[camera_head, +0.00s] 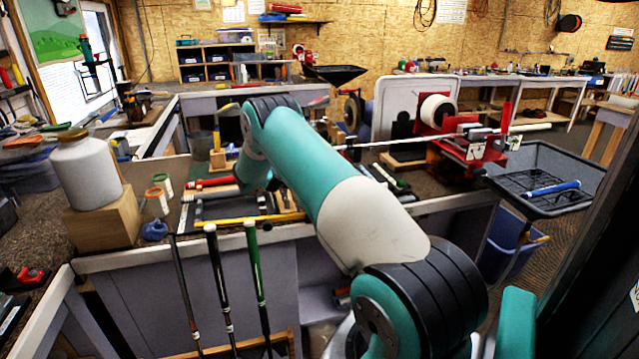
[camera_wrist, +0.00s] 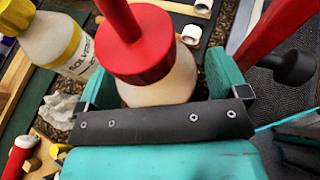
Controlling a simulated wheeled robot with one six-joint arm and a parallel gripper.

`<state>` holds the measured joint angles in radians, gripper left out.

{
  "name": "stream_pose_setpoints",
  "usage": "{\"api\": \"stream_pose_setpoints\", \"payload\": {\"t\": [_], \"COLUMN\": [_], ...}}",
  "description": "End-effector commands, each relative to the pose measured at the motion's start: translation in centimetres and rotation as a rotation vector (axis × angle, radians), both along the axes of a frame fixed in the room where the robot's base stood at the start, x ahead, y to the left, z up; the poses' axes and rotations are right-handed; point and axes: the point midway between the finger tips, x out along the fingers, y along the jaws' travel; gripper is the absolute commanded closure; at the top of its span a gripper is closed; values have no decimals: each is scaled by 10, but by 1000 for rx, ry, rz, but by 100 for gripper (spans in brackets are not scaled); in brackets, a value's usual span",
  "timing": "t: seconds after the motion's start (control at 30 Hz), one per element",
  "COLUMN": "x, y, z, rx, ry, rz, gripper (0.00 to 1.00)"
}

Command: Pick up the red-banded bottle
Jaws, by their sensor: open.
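In the wrist view a pale bottle (camera_wrist: 160,92) with a wide red cap and a red spout stands between the fingers of my gripper (camera_wrist: 155,82). The jaws are open, with one teal finger on each side of the bottle. I cannot tell whether either finger touches it. Its lower body is hidden behind the dark gripper bar, and a red band is not clearly seen. A second pale bottle (camera_wrist: 58,45) with a yellow band and printed lettering is left of the left finger. In the head view my arm hides the gripper and both bottles.
A red bar-like part (camera_wrist: 262,35) and a dark knob (camera_wrist: 292,67) are close to the right finger. A crumpled white cloth (camera_wrist: 58,110) and a red-and-white object (camera_wrist: 20,155) are at left. In the head view a white jug (camera_head: 86,172) stands on a wooden block.

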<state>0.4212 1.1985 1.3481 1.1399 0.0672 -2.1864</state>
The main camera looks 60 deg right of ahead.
Motion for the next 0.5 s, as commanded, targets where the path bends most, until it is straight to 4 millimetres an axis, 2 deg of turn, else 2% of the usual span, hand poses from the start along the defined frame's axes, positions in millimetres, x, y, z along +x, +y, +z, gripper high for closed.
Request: {"api": "stream_pose_setpoints", "payload": {"t": [0.2,0.43,0.47,0.5], "x": [0,0,0,0], "y": [0,0,0,0], "z": [-1,0,0,0], "rx": [0,0,0,-1], "ry": [0,0,0,-1], "rz": [1,1,1,1], "gripper": [10,63,67,67]}}
